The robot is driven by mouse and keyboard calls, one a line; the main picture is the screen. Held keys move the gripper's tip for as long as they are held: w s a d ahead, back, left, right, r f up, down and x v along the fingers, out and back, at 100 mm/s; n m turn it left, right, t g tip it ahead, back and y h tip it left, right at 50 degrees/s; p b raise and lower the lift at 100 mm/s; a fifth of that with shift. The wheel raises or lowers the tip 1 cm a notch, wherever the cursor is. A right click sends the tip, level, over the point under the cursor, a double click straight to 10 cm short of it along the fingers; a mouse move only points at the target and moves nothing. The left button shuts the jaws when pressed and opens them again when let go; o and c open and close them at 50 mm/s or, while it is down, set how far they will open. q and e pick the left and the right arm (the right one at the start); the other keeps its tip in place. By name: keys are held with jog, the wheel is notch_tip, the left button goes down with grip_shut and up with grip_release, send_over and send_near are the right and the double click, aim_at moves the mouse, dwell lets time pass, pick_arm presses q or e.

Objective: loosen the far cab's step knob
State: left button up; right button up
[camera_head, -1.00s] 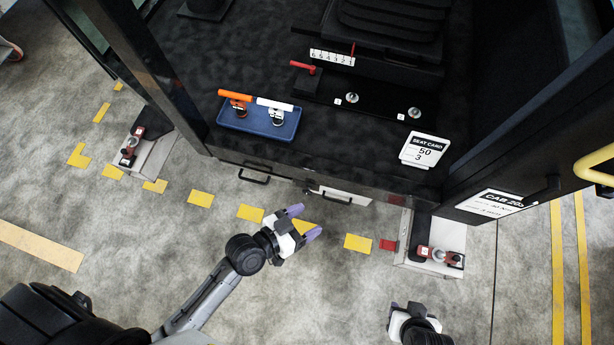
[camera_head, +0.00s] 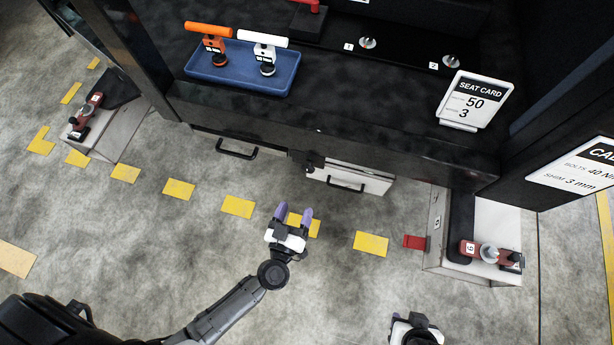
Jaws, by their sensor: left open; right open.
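The cab (camera_head: 390,130) fills the upper part of the head view, with its dark floor and front edge facing me. My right gripper (camera_head: 413,319) is at the bottom edge, open, partly cut off and away from the cab.
A blue tray (camera_head: 215,76) holds an orange-handled and a white-handled tool. A seat card (camera_head: 476,99) stands on the cab floor. Brackets with red clamps (camera_head: 480,250) stand at both cab corners. A red block (camera_head: 414,242) is beside the right bracket. Yellow dashes mark the open floor.

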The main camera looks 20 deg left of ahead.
aim_at(307, 171)
pick_arm(q)
jog(key=shift+y, duration=0.5)
jog(key=w+b, duration=0.1)
jog(key=w, duration=0.3)
jog(key=w+a+f+b, duration=0.1)
jog(key=w+b, duration=0.1)
jog(key=w, duration=0.2)
jog(key=w+a+f+b, duration=0.1)
jog(key=w+b, duration=0.1)
jog(key=w, duration=0.2)
jog(key=shift+w+f, duration=0.15)
jog(key=shift+w, duration=0.1)
jog(key=shift+w+a, duration=0.15)
jog(key=shift+w, duration=0.45)
pick_arm(e)
notch_tip(307, 171, down, 6)
jog(key=shift+f, duration=0.15)
pick_arm(q)
jog(key=shift+c, duration=0.4)
